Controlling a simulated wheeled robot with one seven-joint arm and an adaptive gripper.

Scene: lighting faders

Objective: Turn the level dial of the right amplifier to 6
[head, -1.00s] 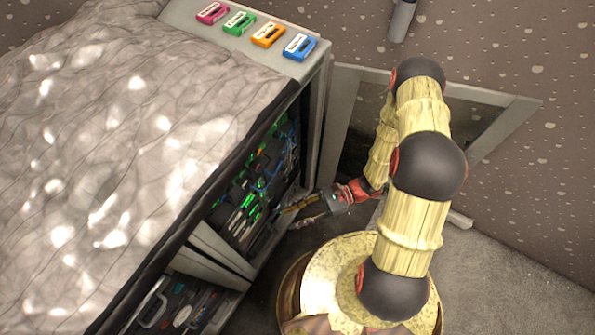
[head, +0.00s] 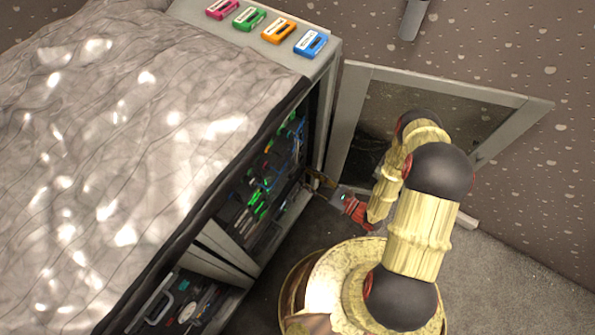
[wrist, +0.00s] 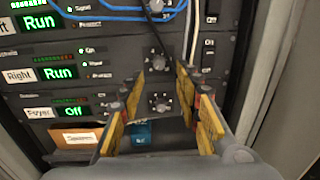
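The right amplifier (wrist: 115,72) is the rack row labelled "Right", with a green "Run" display, in the wrist view. Its level dial (wrist: 158,57) is a small dark knob right of the display; its setting is too small to read. My gripper (wrist: 160,82) is open and empty, its yellow-padded fingers apart. The dial shows between and just beyond the fingertips, and I see no contact. In the head view my gripper (head: 322,183) is at the rack's open front, and the dial cannot be made out.
The amplifier row above has a similar dial (wrist: 156,10); the "Foyer" row below, showing "Off", has another (wrist: 160,103). Blue and white cables hang near the top. An open door (head: 430,80) stands right of the rack. A cardboard box (wrist: 80,138) and blue object (wrist: 141,132) lie below.

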